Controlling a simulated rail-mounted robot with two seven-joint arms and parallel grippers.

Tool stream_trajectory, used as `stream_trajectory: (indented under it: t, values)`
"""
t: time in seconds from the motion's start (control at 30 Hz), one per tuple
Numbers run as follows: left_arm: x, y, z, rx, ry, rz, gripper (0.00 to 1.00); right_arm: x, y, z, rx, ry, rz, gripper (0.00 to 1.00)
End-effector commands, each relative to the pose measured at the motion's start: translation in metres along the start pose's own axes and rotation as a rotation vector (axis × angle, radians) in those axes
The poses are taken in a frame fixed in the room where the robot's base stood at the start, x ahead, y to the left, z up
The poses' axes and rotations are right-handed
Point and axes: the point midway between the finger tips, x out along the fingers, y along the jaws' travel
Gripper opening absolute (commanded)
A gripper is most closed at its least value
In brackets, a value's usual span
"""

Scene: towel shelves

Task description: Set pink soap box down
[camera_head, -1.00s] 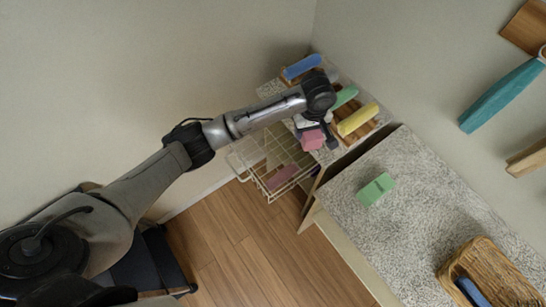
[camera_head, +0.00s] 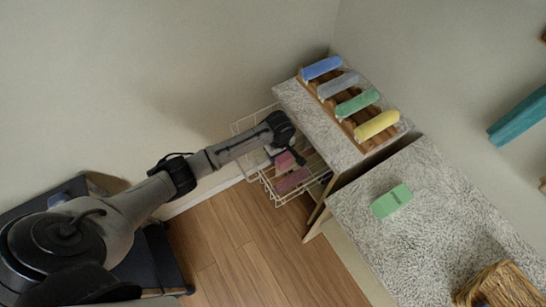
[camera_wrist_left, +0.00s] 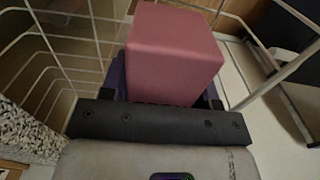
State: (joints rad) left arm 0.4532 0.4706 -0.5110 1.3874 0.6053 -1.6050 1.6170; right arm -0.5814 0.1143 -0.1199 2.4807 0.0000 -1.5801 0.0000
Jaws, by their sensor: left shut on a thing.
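The pink soap box (camera_head: 284,161) is held in my left gripper (camera_head: 287,155). In the left wrist view the pink soap box (camera_wrist_left: 172,50) fills the middle, with the gripper (camera_wrist_left: 165,100) shut on it. The gripper is over the white wire basket (camera_head: 250,118), which stands out from the shelf unit. Basket wires show on both sides of the box in the wrist view. I cannot tell whether the box touches the basket. My right gripper is not in view.
Another pink block (camera_head: 292,180) lies in the basket. A wooden rack (camera_head: 334,104) with several rolled towels stands on the speckled shelf top (camera_head: 318,128). A green block (camera_head: 391,201) lies on the speckled counter (camera_head: 400,245). A wicker basket (camera_head: 500,285) is at lower right.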

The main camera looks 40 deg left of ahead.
Motion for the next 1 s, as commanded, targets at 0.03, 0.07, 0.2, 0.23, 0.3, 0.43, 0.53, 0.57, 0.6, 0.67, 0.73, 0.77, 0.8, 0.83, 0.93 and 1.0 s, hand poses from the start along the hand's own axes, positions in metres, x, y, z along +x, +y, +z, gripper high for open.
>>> stream_trajectory:
  t: [0.03, 0.07, 0.2, 0.23, 0.3, 0.43, 0.53, 0.57, 0.6, 0.67, 0.73, 0.77, 0.8, 0.83, 0.93, 1.0]
  values:
    - [0.005, -0.004, -0.007, -0.002, 0.001, -0.001, 0.29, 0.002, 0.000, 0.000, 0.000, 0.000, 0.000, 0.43]
    - [0.007, -0.005, -0.010, -0.001, 0.000, 0.000, 0.29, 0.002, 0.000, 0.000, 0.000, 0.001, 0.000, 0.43]
    - [0.013, -0.010, -0.020, 0.000, 0.001, 0.000, 0.29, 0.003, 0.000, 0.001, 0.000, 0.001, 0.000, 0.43]
    - [0.014, -0.011, -0.021, 0.000, 0.001, 0.000, 0.29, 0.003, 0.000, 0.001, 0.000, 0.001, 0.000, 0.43]
    - [0.015, -0.011, -0.023, 0.001, 0.000, 0.001, 0.29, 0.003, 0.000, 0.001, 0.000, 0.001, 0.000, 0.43]
    - [0.020, -0.012, -0.023, 0.001, -0.001, 0.000, 0.29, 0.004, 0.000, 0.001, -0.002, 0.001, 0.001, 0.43]
    - [0.030, -0.012, -0.023, 0.001, -0.001, -0.001, 0.29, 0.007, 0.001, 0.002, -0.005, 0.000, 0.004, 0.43]
    - [0.034, -0.012, -0.023, 0.000, -0.001, -0.001, 0.29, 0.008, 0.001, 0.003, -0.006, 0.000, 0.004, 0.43]
    - [0.039, -0.012, -0.023, 0.000, 0.000, -0.001, 0.29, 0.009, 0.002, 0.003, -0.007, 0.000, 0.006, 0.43]
    - [0.048, -0.012, -0.023, 0.001, 0.000, -0.001, 0.29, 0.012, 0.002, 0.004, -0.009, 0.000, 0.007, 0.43]
    - [0.054, -0.012, -0.023, 0.001, 0.000, 0.000, 0.29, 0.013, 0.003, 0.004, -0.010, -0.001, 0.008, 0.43]
    - [0.055, -0.011, -0.023, 0.001, 0.000, 0.001, 0.29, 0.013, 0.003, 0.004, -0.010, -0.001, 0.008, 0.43]
    - [0.056, -0.011, -0.023, 0.001, 0.000, 0.002, 0.29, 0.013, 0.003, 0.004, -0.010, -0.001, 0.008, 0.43]
    - [0.055, -0.011, -0.023, 0.001, 0.000, 0.002, 0.29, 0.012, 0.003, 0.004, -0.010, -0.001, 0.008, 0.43]
    - [0.055, -0.011, -0.023, 0.001, 0.000, 0.002, 0.29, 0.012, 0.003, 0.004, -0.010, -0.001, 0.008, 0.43]
    - [0.055, -0.011, -0.023, 0.001, 0.000, 0.002, 0.29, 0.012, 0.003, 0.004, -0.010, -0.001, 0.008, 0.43]
